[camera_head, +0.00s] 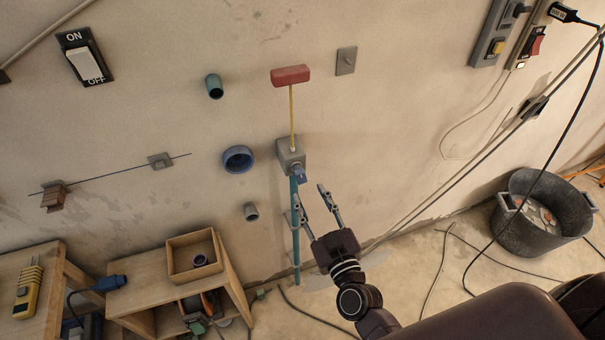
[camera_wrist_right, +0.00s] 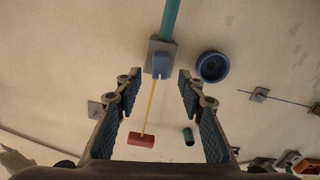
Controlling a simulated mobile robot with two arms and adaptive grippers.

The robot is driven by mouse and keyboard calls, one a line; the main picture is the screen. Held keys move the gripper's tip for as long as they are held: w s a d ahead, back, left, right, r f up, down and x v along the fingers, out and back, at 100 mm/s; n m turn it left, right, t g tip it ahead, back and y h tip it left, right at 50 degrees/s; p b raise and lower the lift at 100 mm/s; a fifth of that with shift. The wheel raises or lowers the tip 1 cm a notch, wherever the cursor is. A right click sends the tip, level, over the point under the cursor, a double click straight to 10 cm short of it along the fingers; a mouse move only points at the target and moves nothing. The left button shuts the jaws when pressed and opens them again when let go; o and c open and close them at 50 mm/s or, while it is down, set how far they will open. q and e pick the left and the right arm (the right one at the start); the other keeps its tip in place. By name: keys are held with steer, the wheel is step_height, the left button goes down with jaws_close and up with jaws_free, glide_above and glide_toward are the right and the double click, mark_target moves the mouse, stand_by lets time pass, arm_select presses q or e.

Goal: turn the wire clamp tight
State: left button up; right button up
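A thin dark wire runs along the wall at the left in the head view, and a small grey clamp-like plate (camera_head: 160,160) sits on it. The same plate shows at the right of the right wrist view (camera_wrist_right: 259,94). A brown block (camera_head: 55,196) is at the wire's left end. I cannot tell for sure which is the wire clamp. My right gripper (camera_head: 313,196) is open and empty, well to the right of the wire. Its fingers (camera_wrist_right: 160,76) point toward a grey box (camera_head: 290,152) with a blue knob (camera_head: 299,174). My left gripper is not in view.
A yellow rod with a red block (camera_head: 290,76) rises from the grey box; a teal pipe (camera_head: 295,240) runs down. A blue ring (camera_head: 238,159) and teal stub (camera_head: 214,86) project from the wall. Wooden stands are lower left, a metal bucket (camera_head: 530,235) right.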

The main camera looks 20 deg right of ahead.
mark_target(302, 179)
steer(key=shift+w+r, duration=0.25)
steer(key=shift+w, duration=0.2)
steer(key=w, duration=0.3)
steer(key=w+p, duration=0.1)
steer(key=w, duration=0.2)
steer(key=shift+w+a+f, duration=0.15)
steer(key=shift+w, duration=0.2)
steer(key=shift+c, duration=0.2)
jaws_close()
